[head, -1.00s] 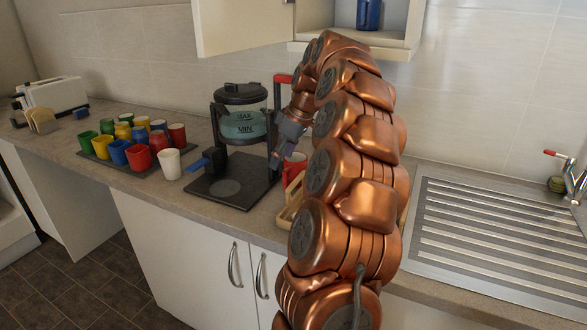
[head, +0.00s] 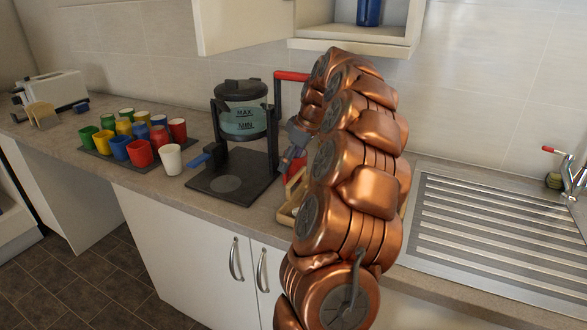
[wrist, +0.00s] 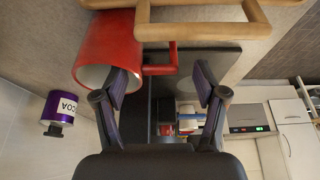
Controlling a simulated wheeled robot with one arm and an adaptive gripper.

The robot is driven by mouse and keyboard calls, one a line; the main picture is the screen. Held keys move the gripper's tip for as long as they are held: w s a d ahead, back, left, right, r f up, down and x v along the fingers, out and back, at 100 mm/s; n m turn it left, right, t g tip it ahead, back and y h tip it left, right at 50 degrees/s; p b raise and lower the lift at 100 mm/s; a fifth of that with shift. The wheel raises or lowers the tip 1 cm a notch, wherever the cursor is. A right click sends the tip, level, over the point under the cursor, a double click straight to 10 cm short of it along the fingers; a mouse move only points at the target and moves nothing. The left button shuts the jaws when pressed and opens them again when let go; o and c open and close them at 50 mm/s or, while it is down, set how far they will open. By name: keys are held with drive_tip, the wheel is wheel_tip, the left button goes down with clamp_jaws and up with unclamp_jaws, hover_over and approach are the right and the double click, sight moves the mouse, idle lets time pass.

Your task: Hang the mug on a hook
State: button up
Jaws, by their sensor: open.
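A red mug (wrist: 108,45) lies at the upper left of the wrist view, with its open rim facing my gripper and its handle (wrist: 172,58) on the right. My gripper (wrist: 163,82) is open and empty. The left finger overlaps the mug's rim in the picture, and the handle appears between the fingertips; I cannot tell whether they touch. In the head view my gripper (head: 288,160) is beside the coffee maker, and the red mug (head: 293,186) is mostly hidden behind it. A wooden frame (head: 287,214) stands close to the mug; its hooks cannot be made out.
The coffee maker (head: 240,120) on its dark base is left of my gripper. Several coloured cups stand on a dark mat (head: 97,153) farther left, with a white cup (head: 171,160) beside them. A purple cocoa tin (wrist: 60,106) shows in the wrist view. The sink drainer (head: 480,235) is right.

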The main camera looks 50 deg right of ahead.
sight(293, 169)
drive_tip(key=shift+x, duration=1.45)
drive_tip(key=shift+s, duration=0.1)
drive_tip(key=shift+c, duration=0.3)
clamp_jaws()
